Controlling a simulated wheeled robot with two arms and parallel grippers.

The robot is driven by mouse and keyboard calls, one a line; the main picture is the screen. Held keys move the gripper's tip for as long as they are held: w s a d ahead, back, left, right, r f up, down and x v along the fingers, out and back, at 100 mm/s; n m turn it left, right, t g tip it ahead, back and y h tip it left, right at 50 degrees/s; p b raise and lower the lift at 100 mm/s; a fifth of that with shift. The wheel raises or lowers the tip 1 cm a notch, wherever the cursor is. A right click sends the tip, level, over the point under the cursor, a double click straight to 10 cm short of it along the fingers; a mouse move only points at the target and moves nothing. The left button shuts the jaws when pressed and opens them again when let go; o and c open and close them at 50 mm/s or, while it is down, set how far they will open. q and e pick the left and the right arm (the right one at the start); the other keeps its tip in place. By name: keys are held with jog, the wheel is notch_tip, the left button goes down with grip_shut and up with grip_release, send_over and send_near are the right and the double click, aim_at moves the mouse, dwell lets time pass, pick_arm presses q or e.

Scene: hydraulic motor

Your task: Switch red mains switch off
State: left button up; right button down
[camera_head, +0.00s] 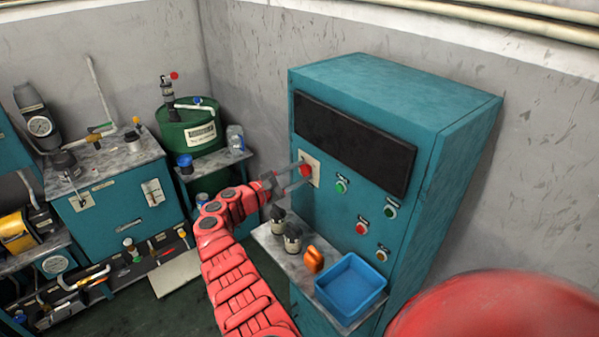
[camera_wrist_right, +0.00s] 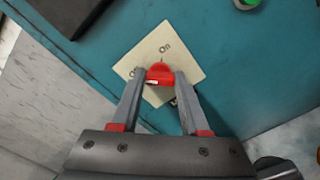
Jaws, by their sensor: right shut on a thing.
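The red mains switch (camera_head: 305,170) is a red knob on a cream plate (camera_head: 316,166), at the upper left of the teal cabinet's front. In the right wrist view the red knob (camera_wrist_right: 160,74) sits at the middle of the tilted plate (camera_wrist_right: 182,57), with "On" printed above it and another label, partly hidden, to its left. My right gripper (camera_head: 299,176) reaches the cabinet front, its grey fingers shut on the knob, one on each side; the fingertips also show in the right wrist view (camera_wrist_right: 161,80). I cannot read the knob's exact setting. My left gripper is not in view.
The teal cabinet (camera_head: 460,150) has a dark panel (camera_head: 353,143), green buttons and red and yellow ones. A shelf below holds a blue tray (camera_head: 350,288), dark jars and an orange item (camera_head: 314,260). A workbench (camera_head: 110,205) and green drum (camera_head: 190,128) stand left.

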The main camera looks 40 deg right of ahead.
jog(key=shift+c, duration=2)
grip_release()
jog(key=s+a+b, duration=0.1)
jog(key=a+b, duration=0.4)
jog(key=a, duration=1.2)
jog(key=shift+s+a, duration=0.15)
jog(key=shift+a, duration=0.1)
